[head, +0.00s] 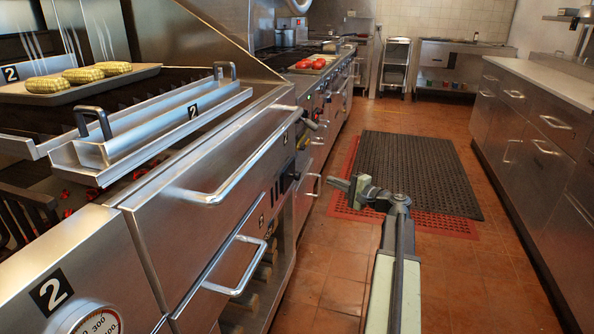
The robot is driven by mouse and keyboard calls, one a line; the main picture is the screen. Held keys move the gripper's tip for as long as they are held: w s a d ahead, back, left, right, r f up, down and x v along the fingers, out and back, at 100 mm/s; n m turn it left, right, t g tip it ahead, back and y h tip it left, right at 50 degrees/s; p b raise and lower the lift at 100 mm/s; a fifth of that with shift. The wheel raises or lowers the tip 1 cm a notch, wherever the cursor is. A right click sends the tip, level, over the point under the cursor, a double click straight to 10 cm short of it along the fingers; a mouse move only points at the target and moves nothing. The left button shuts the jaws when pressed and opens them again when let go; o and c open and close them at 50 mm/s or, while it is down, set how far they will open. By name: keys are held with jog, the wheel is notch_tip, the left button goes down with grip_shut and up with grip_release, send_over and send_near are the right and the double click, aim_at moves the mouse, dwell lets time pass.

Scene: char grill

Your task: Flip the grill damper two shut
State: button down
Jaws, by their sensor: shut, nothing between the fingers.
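The char grill (225,155) fills the left side of the head view. A "2" label shows on a steel, trough-like piece (150,125) with two dark upright handles, on a panel at the far left edge (10,74), and on the front panel with a dial (52,289). I cannot tell for sure which of these labelled parts is damper two, or whether it is open. My gripper (332,182) is shut and empty, pointing left, to the right of the grill front. It appears apart from the grill.
A tray (70,92) holds three corn cobs (80,75). Bar handles (240,180) stick out from the grill front. A black mat (420,165) lies on the tiled floor. Steel drawers (530,120) line the right.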

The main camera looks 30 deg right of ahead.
aim_at(294, 176)
jog(key=shift+w, duration=0.4)
jog(key=shift+w, duration=0.1)
jog(key=w+a, duration=0.5)
jog(key=w, duration=0.2)
jog(key=shift+a, duration=0.4)
jog(key=shift+w, duration=0.15)
